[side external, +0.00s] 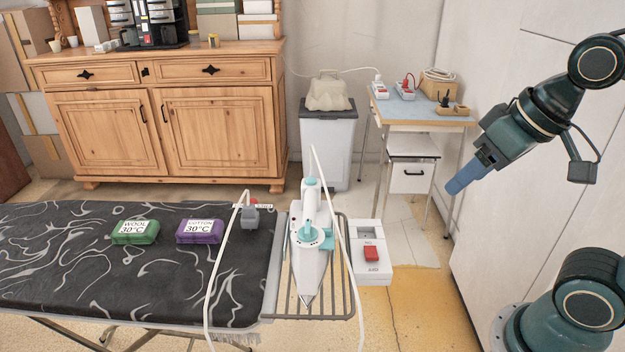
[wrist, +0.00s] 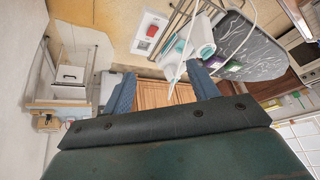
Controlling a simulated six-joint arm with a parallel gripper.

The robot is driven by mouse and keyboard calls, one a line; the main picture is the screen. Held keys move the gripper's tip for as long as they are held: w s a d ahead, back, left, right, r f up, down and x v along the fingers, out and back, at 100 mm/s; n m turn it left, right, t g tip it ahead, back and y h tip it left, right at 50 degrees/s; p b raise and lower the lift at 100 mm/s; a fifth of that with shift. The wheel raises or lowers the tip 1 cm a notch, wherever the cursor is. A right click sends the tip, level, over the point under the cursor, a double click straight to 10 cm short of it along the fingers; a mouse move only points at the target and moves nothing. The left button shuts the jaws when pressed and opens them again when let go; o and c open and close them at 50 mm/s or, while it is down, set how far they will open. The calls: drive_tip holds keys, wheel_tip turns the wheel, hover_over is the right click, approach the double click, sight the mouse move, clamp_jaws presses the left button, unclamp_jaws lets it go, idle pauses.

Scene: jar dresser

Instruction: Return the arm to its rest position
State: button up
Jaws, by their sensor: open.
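My gripper (side external: 468,178) is raised at the right of the side external view, empty and apart from everything. In the wrist view my gripper (wrist: 163,88) shows its two blue fingers spread wide with nothing between them. My arm stands at the right edge, well clear of the ironing board (side external: 60,262).
A white box with a red switch (side external: 371,254) sits right of the rack. A green WOOL block (side external: 135,232) and a purple COTTON block (side external: 200,231) lie on the board. A small blue-topped table (side external: 420,108), a grey bin (side external: 327,150) and a wooden dresser (side external: 215,130) stand behind.

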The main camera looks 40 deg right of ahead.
drive_tip(key=shift+s+d+f+n, duration=0.1)
drive_tip(key=shift+s+f+n, duration=0.25)
drive_tip(key=shift+s, duration=0.15)
drive_tip(key=shift+s+d+f+n, duration=0.1)
drive_tip(key=shift+s+f+n, duration=0.1)
drive_tip(key=shift+s+n, duration=0.25)
idle(0.7)
